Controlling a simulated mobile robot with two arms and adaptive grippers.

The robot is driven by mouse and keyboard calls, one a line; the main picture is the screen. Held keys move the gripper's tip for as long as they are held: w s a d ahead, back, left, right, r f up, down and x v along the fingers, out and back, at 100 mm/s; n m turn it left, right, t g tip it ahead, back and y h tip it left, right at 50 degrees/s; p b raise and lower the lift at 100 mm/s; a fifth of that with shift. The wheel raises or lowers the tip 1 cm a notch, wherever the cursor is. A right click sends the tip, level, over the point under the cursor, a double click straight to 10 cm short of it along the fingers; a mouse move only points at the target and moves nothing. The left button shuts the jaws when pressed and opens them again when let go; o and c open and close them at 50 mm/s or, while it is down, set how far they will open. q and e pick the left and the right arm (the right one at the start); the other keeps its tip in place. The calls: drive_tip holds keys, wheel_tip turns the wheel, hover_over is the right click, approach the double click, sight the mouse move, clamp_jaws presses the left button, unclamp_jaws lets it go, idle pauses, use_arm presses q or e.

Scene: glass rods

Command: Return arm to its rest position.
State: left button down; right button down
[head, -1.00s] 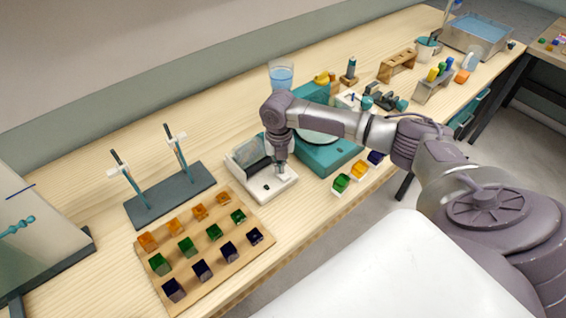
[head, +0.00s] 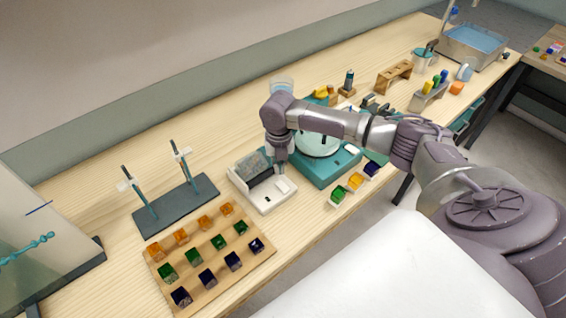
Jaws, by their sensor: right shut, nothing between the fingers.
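My right arm reaches in from the right across the bench. Its gripper (head: 281,166) points down just above the white device (head: 262,196) with a dark slot. The gripper is shut and holds nothing; the picture does not show clearly whether it touches the device. My left gripper is not in view.
A wooden board (head: 215,262) holds rows of orange, green and dark blue cubes. A dark stand (head: 176,207) with two upright rods is behind it. A teal device (head: 325,172) and a beaker (head: 281,86) stand close to the arm. Bare bench lies along the back.

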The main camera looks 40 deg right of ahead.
drive_tip(key=shift+r, duration=0.55)
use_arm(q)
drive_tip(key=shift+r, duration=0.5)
use_arm(e)
drive_tip(key=shift+f, duration=0.1)
